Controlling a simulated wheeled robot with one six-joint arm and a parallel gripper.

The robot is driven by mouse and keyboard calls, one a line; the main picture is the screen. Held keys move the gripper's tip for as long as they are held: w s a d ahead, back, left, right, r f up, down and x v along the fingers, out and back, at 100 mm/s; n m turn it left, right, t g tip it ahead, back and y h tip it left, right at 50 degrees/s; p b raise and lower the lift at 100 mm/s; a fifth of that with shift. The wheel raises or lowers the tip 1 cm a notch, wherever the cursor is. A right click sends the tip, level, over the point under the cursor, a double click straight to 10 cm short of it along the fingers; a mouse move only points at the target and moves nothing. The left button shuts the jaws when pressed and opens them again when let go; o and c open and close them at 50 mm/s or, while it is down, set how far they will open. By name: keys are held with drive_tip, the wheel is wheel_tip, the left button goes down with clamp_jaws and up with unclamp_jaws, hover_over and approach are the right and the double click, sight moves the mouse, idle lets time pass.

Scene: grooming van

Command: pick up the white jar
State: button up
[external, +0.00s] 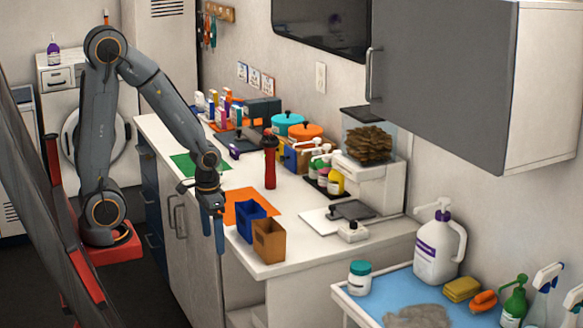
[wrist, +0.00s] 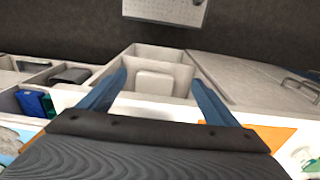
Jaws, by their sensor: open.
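The white jar (external: 359,279) with a teal lid stands upright on the blue-topped cart (external: 340,297) at the lower right in the external view. My gripper (external: 215,235) hangs pointing down at the front edge of the counter, well to the left of the jar and apart from it. In the wrist view the two blue fingers of my gripper (wrist: 158,79) are spread, with nothing held between them. I cannot make out the white jar in the wrist view.
The counter (external: 290,268) holds a blue bin (external: 250,220), a brown bin (external: 268,240) and a red bottle (external: 270,162). On the cart, a large white jug (external: 437,250), yellow sponges (external: 461,289) and a grey cloth (external: 418,316) are near the jar. A grey cabinet (external: 440,90) hangs above.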

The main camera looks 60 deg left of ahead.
drive_tip(key=shift+c, duration=0.9)
wheel_tip(320, 180, up, 10)
drive_tip(key=w+d+r+m+p, duration=0.1)
drive_tip(key=w+d+r+m, duration=0.2)
drive_tip(key=w, duration=0.4)
drive_tip(key=w+d+r+m+p, duration=0.1)
drive_tip(key=w+d+m, duration=0.2)
drive_tip(key=w+d, duration=0.35)
drive_tip(key=m+p, duration=0.4)
drive_tip(key=m, duration=0.8)
hover_over(361, 265)
wheel_tip(361, 265, down, 9)
drive_tip(key=shift+s+a+f, duration=0.1)
drive_tip(key=shift+s, duration=0.05)
wheel_tip(361, 265, down, 2)
drive_tip(key=shift+f, duration=0.2)
drive_tip(key=shift+f+p, duration=1.45)
drive_tip(key=shift+f, duration=1.35)
